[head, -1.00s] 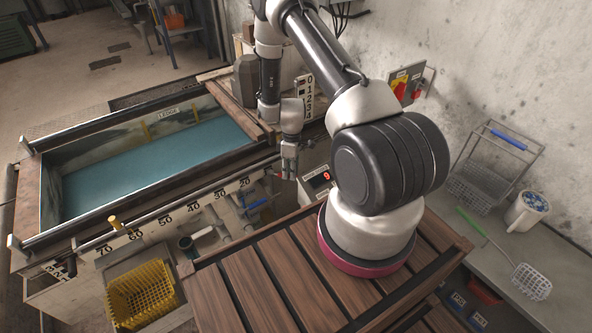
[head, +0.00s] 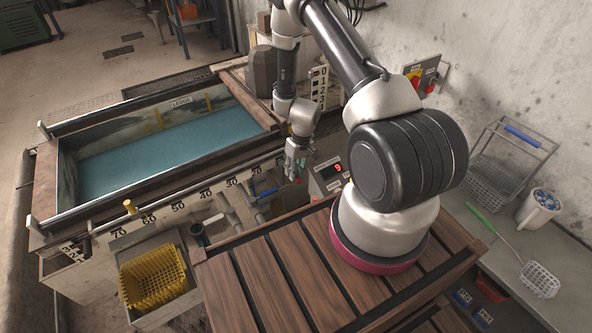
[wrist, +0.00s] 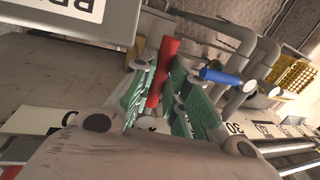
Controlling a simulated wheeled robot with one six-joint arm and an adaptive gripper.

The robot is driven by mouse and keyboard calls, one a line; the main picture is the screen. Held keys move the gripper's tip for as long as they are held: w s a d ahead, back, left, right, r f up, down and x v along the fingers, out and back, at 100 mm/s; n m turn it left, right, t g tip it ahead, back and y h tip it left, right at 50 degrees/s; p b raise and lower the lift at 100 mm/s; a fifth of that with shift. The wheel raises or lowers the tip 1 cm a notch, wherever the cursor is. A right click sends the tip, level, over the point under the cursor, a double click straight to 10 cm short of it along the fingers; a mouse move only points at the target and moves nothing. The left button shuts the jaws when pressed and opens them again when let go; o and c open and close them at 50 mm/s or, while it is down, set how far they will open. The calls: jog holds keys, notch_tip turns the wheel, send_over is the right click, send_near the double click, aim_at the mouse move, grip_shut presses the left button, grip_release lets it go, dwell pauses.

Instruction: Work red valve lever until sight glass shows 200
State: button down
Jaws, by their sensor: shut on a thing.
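The red valve lever (wrist: 162,72) stands between the green finger pads of my gripper (wrist: 157,95) in the wrist view, and the gripper is shut on it. In the head view my gripper (head: 296,168) is at the front side of the tank, left of the red digit display. Only a small red bit of the lever (head: 298,180) shows there below the fingers. The display (head: 337,168) reads 9. I cannot make out a sight glass level.
A blue lever (head: 264,192) on grey pipes is beside the red one; it also shows in the wrist view (wrist: 220,76). A water tank (head: 160,145), a yellow basket (head: 152,275) and a slatted wooden deck (head: 260,285) surround the spot. A numbered strip (head: 319,88) stands behind my gripper.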

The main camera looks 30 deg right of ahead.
jog(key=shift+a+m, duration=0.15)
jog(key=shift+m, duration=0.15)
jog(key=c, duration=1.4)
grip_release()
jog(key=r, duration=0.4)
jog(key=d+r, duration=0.1)
jog(key=r, duration=0.3)
jog(key=d+r, duration=0.1)
jog(key=r, duration=0.2)
jog(key=shift+w+d+r, duration=0.1)
jog(key=shift+d+r, duration=0.1)
jog(key=shift+r, duration=0.2)
